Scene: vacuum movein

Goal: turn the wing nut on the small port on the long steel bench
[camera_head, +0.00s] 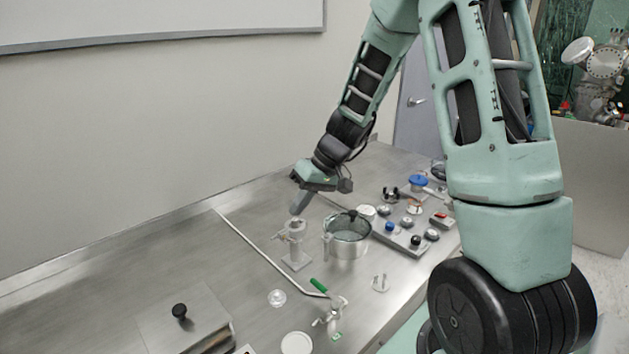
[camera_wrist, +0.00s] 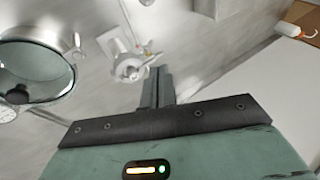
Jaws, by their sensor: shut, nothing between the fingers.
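The small port (camera_head: 296,243) is a pale metal fitting standing upright on a square foot on the long steel bench (camera_head: 165,245). In the wrist view the port (camera_wrist: 127,66) shows just beyond the fingertips, with a clamp-like ring and small parts sticking out at its sides. I cannot tell clearly which of these is the wing nut. My gripper (camera_head: 296,208) is above the port, fingers pointing down. In the wrist view my gripper (camera_wrist: 158,74) has its fingers together with nothing between them. They look close to the port; I cannot tell if they touch.
A glass-lidded steel pot (camera_head: 347,240) stands close right of the port. A panel with several knobs (camera_head: 405,232) lies behind it. The bench left of the port is mostly clear.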

